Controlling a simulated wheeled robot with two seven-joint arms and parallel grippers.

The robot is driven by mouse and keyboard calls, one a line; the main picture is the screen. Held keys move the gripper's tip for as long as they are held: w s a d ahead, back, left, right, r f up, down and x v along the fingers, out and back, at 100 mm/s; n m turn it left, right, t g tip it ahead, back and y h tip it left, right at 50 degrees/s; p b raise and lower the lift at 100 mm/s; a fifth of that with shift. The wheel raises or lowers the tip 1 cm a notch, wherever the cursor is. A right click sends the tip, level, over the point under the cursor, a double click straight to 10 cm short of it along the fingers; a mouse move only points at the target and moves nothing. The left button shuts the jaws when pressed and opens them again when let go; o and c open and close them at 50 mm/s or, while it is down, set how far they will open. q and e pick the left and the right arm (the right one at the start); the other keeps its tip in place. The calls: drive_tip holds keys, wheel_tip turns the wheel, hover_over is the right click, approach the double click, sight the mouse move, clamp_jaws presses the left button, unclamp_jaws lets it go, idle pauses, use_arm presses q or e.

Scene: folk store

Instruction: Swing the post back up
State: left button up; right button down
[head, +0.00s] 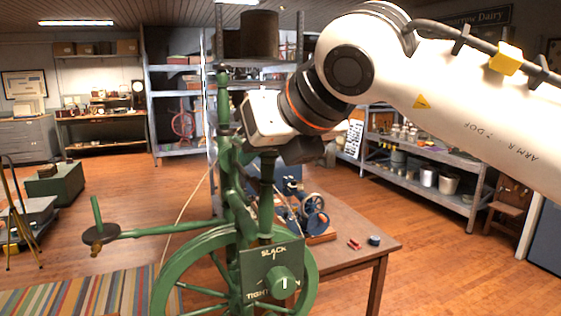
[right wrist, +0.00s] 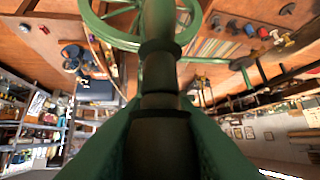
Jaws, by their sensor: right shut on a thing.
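A green spinning-wheel-like machine stands in front of me in the head view. Its dark green post (head: 267,190) stands about upright above the square plate (head: 259,262) marked "SLACK" and "TIGHT", which bears a round green knob (head: 283,283). My right gripper (head: 272,152) is shut on the upper part of the post; its fingertips are partly hidden by the wrist. In the right wrist view the post (right wrist: 160,65) runs away from the camera toward the green wheel (right wrist: 110,38). My left gripper is not in view.
A green arm (head: 160,232) with a round disc (head: 100,234) sticks out left from the machine. A wooden table (head: 350,240) behind it holds a small blue machine (head: 312,208). Shelves (head: 430,170) stand at the back right. Open floor lies to the left.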

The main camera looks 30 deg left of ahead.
drive_tip(key=shift+s+a+f, duration=0.15)
drive_tip(key=shift+s+a, duration=0.15)
drive_tip(key=shift+s, duration=0.1)
drive_tip(key=shift+h, duration=0.3)
drive_tip(key=c, duration=1.2)
unclamp_jaws()
drive_tip(key=shift+a, duration=0.1)
drive_tip(key=shift+s+d+r+b, duration=0.15)
drive_tip(key=shift+d+r+b, duration=0.25)
drive_tip(key=shift+d, duration=0.05)
drive_tip(key=b+v, duration=0.2)
drive_tip(key=v, duration=0.9)
drive_tip(key=shift+s+f, duration=0.1)
drive_tip(key=shift+s, duration=0.1)
